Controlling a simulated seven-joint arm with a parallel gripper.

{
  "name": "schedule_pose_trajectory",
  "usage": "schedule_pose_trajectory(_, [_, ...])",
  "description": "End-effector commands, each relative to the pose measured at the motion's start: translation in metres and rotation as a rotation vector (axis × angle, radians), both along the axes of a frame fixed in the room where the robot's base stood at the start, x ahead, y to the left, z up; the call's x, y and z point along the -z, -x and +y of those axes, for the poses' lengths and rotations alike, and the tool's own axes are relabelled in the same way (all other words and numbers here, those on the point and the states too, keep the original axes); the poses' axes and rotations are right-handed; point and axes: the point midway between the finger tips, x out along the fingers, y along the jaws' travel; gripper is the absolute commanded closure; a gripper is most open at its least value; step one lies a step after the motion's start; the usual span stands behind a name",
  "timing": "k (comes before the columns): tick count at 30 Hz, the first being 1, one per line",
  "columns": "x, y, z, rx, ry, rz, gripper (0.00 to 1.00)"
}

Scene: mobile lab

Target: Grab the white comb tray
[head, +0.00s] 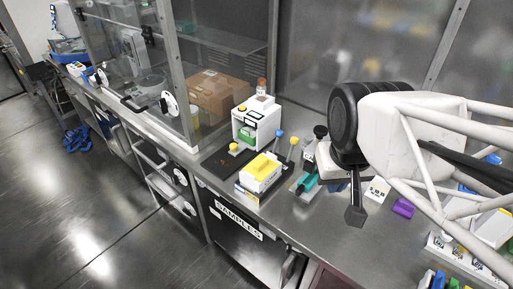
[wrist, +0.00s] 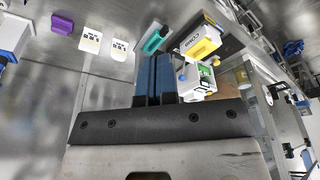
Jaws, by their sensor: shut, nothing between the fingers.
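A white tray with a yellow top (head: 258,183) sits on the steel bench, left of my gripper in the head view. In the wrist view it shows at the upper middle (wrist: 188,40), with dark lettering on its white side that looks like "COMB". My gripper (head: 355,216) hangs above the bench to the right of the tray, apart from it. In the wrist view its blue fingers (wrist: 155,65) are together with nothing between them. My arm's end covers part of the bench in the head view.
A white device (head: 257,124) stands on a black mat behind the tray. A teal piece (head: 307,184) lies between tray and gripper, near upright tools. A purple piece (head: 403,208) and a white rack (head: 470,262) are at the right. A glass enclosure (head: 130,60) is at the left.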

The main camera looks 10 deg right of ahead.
Motion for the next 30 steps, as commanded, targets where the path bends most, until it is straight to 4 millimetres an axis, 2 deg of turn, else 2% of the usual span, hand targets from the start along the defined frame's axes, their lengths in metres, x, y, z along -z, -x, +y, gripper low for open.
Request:
schedule_pose_trajectory(1, [0.0000,0.0000,0.0000,0.000,0.000,0.000,0.94])
schedule_pose_trajectory(2, [0.0000,0.0000,0.0000,0.000,0.000,0.000,0.89])
schedule_pose_trajectory(19, [0.0000,0.0000,0.0000,0.000,0.000,0.000,0.02])
schedule_pose_trajectory(30, [0.0023,-0.0020,-0.0001,-0.015,0.014,0.010,0.00])
